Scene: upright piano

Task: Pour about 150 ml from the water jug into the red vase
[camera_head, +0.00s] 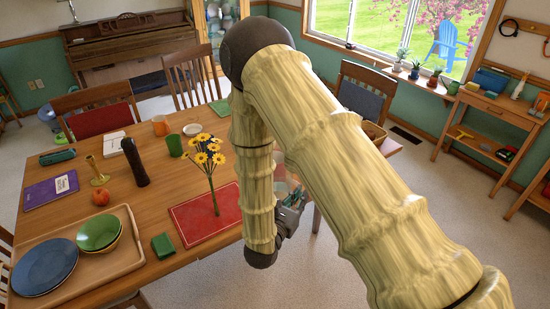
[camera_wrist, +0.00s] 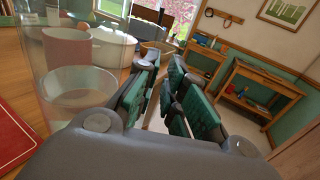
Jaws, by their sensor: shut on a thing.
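My gripper (camera_head: 290,208) is at the near right edge of the table, partly hidden by my arm. In the wrist view its green-padded fingers (camera_wrist: 168,98) are close together, shut on the handle side of the clear water jug (camera_wrist: 84,112). The jug has a clear layer in its lower part and looks tilted in this rolled view. In the head view only a faint part of the jug (camera_head: 281,160) shows beside my arm. A dull red cylinder (camera_wrist: 66,58), possibly the red vase, shows through the jug's glass. I cannot tell the vase in the head view.
Yellow flowers (camera_head: 208,160) stand over a red placemat (camera_head: 190,237) left of my arm. Chairs surround the wooden table.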

